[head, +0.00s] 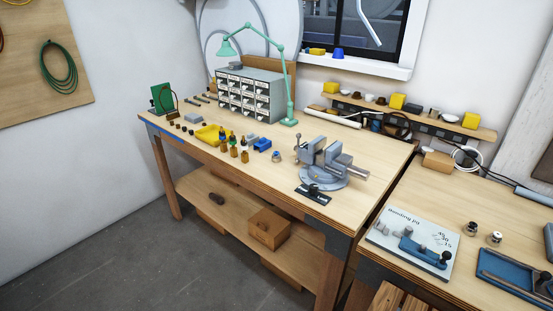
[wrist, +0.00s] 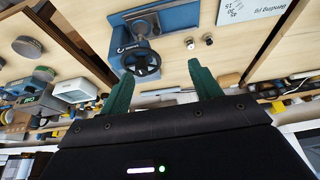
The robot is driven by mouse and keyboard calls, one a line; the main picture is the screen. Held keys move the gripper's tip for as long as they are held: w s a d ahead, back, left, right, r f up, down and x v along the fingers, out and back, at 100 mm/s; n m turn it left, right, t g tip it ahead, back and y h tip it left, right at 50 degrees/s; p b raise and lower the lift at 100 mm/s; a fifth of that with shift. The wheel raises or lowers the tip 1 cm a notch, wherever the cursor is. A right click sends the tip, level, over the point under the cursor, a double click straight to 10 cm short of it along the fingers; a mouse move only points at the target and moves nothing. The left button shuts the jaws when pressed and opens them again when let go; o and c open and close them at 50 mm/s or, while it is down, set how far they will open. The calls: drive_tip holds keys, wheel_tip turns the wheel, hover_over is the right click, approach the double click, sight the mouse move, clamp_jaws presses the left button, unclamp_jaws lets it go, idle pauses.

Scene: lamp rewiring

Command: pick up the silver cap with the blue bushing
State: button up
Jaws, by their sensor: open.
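In the head view a small silver cap (head: 276,156) with a bluish part stands on the main workbench, left of the vise; it is too small to be sure of its bushing. Two more small silver caps with darker middles, a left one (head: 470,229) and a right one (head: 495,238), stand on the right bench. In the wrist view two small silver pieces (wrist: 207,40) stand beyond my fingers. My gripper (wrist: 160,80) shows only in the wrist view, its green fingers spread apart with nothing between them. It is clear of all the caps.
A grey vise (head: 325,160) stands at the main bench's right part. The bending jig board (head: 385,238) and a blue tray (head: 515,272) lie on the right bench. A drawer cabinet (head: 262,100) and green lamp (head: 289,122) stand behind. In the wrist view a blue handwheel machine (wrist: 180,18) is ahead.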

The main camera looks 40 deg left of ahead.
drive_tip(key=w+a+r+n+y, duration=0.1)
drive_tip(key=w+a+r+n, duration=0.25)
drive_tip(key=w+a, duration=0.5)
drive_tip(key=w+a+r+n, duration=0.2)
drive_tip(key=w+a+r, duration=0.2)
drive_tip(key=w+a, duration=0.4)
drive_tip(key=w+a+f+n+y, duration=0.1)
drive_tip(key=w+a, duration=0.2)
drive_tip(key=a, duration=0.4)
drive_tip(key=w+a+n+g, duration=0.1)
drive_tip(key=w+a, duration=0.3)
drive_tip(key=a, duration=0.4)
drive_tip(key=w+a+f+n+y, duration=0.1)
drive_tip(key=w+a+n, duration=0.15)
drive_tip(key=a, duration=0.45)
drive_tip(key=n+g+y, duration=0.1)
drive_tip(key=n+g, duration=0.2)
drive_tip(key=n, duration=0.4)
hover_over(277, 152)
drive_tip(key=d, duration=0.4)
wheel_tip(277, 152, down, 21)
drive_tip(key=shift+y, duration=0.3)
drive_tip(key=x, duration=0.7)
drive_tip(key=s+x, duration=0.1)
drive_tip(key=x, duration=0.2)
drive_tip(key=shift+w+f, duration=0.1)
drive_tip(key=shift+f, duration=0.35)
drive_tip(key=c, duration=1.1)
